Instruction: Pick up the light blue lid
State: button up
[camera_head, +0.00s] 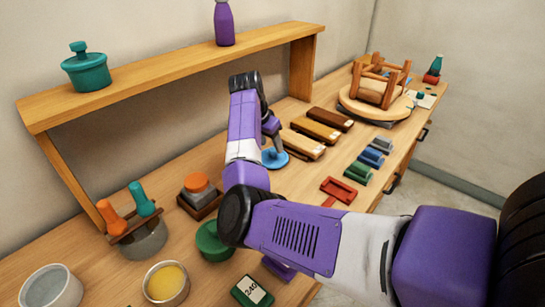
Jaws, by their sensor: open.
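The light blue lid (275,158) is a small round disc lying on the wooden bench, near the middle of the camera_head view. My gripper (272,140) is just above it, pointing down, and covers part of it. The gripper is open. I cannot tell from this view whether the fingers touch the lid or straddle its raised middle.
Wooden blocks (302,145) lie close to the lid's right. A raised shelf (165,83) runs behind. An orange-topped block (197,185) and a green pot (212,242) stand left. A red frame (338,189) and rolls (357,173) lie right.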

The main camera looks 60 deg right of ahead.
aim_at(273, 155)
jog(key=shift+x, duration=1.3)
grip_shut()
jog(key=shift+r, duration=0.1)
